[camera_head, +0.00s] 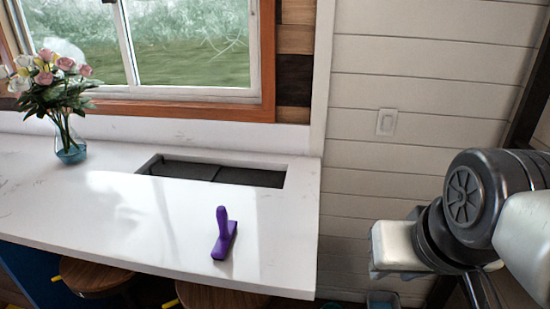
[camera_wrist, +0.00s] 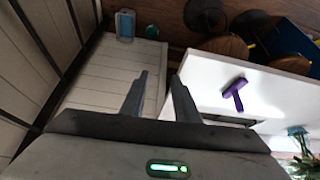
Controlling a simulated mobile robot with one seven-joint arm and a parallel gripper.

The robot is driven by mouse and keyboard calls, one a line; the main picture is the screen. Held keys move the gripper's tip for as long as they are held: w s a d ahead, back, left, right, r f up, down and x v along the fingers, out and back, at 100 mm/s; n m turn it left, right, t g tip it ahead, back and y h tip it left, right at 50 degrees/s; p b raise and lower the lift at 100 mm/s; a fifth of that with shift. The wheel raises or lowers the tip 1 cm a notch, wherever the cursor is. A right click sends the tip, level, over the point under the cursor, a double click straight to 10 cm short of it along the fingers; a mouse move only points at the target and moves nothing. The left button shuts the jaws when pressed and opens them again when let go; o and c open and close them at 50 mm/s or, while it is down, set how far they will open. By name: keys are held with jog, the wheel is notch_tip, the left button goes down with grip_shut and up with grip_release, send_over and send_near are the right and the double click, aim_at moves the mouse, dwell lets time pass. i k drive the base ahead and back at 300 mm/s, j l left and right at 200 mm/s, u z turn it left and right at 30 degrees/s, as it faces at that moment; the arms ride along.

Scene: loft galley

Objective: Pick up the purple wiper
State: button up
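In the wrist view the purple wiper (camera_wrist: 236,92) shows right of the fingers, on the counter (camera_wrist: 285,80). My gripper (camera_wrist: 160,80) is open, with a gap between its two fingers and nothing in it. It is away from the wiper, off the counter's right end in the head view. In the head view the arm shows at the right, but the fingertips cannot be made out.
A dark recessed opening (camera_head: 215,172) sits in the counter behind the wiper. A glass vase of flowers (camera_head: 70,140) stands at the left. Wooden stools (camera_head: 95,278) are under the front edge. A white plank wall (camera_head: 400,70) is at the right. The counter around the wiper is clear.

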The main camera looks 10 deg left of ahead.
aim_at(228, 228)
jog(key=u, duration=1.1)
jog(key=i+l+u, duration=0.45)
jog(key=l+u, duration=0.15)
jog(key=i+l+u, duration=0.15)
jog(key=l+u, duration=0.15)
jog(key=l, duration=0.15)
jog(key=i+l+u, duration=0.1)
jog(key=l+u, duration=0.2)
jog(key=l, duration=0.1)
